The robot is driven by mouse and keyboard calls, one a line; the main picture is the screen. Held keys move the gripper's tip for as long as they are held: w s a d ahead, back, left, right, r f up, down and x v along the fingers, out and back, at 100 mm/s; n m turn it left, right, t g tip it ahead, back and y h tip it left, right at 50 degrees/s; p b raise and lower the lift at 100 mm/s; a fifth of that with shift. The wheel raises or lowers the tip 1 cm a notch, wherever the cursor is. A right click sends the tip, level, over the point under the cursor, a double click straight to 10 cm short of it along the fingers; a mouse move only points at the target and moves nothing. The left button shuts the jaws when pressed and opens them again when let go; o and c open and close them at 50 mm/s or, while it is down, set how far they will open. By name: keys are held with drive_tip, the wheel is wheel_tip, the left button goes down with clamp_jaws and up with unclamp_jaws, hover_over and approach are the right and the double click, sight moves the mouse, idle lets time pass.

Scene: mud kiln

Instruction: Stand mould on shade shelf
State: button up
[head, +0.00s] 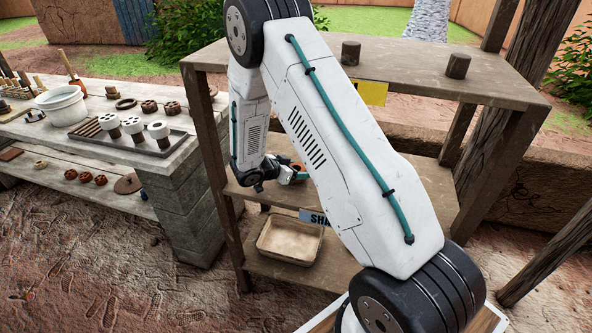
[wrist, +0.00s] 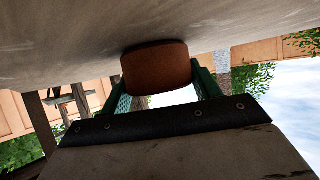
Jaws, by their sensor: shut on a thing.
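The mould (wrist: 155,68) is a reddish-brown rounded block in the wrist view. It also shows as a small orange-brown patch (head: 299,168) in the head view, partly hidden. My gripper (wrist: 160,84) is shut on it, with one green finger on each side. In the head view my gripper (head: 291,174) is low over the middle shelf (head: 255,193), which bears a blue label reading "SHA". The wrist view is upside down, and the mould's base is at or very near the board (wrist: 80,50); contact is not clear.
The top shelf (head: 420,65) has two dark cylinders and a yellow label. A shallow tray (head: 290,240) sits on the bottom shelf. My arm hides much of the middle shelf's right part. A bench at left holds a white pot (head: 62,104) and several small pieces.

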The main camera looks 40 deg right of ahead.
drive_tip(key=shift+f, duration=0.1)
drive_tip(key=o, duration=1.2)
